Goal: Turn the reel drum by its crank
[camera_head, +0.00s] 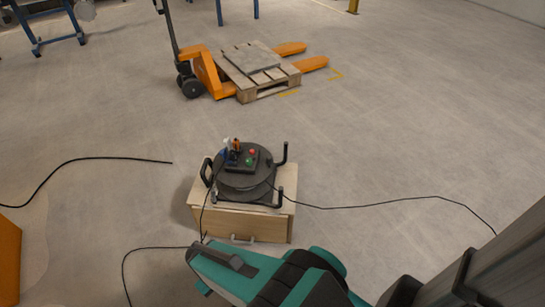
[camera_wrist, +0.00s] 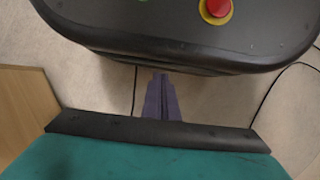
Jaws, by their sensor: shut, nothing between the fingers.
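The reel drum (camera_head: 243,182) is a dark round drum lying flat in a black tube frame. In the head view it sits on a light wooden box, with a small black panel with red and green buttons (camera_head: 250,156) on top. A black upright handle (camera_head: 285,153) stands at its right side; it looks like the crank, but I cannot be sure. My gripper (camera_wrist: 159,80) shows in the wrist view with dark fingers together and nothing between them. Its fingertips are not visible in the head view, where my teal arm lies in front of the box. I see no contact with the reel.
The wooden box (camera_head: 233,222) carries the reel. Black cables (camera_head: 390,202) run over the floor to the right and left (camera_head: 100,160). An orange pallet jack (camera_head: 208,75) with a wooden pallet (camera_head: 263,85) stands behind. The floor between is clear. An orange object (camera_head: 8,262) is at lower left.

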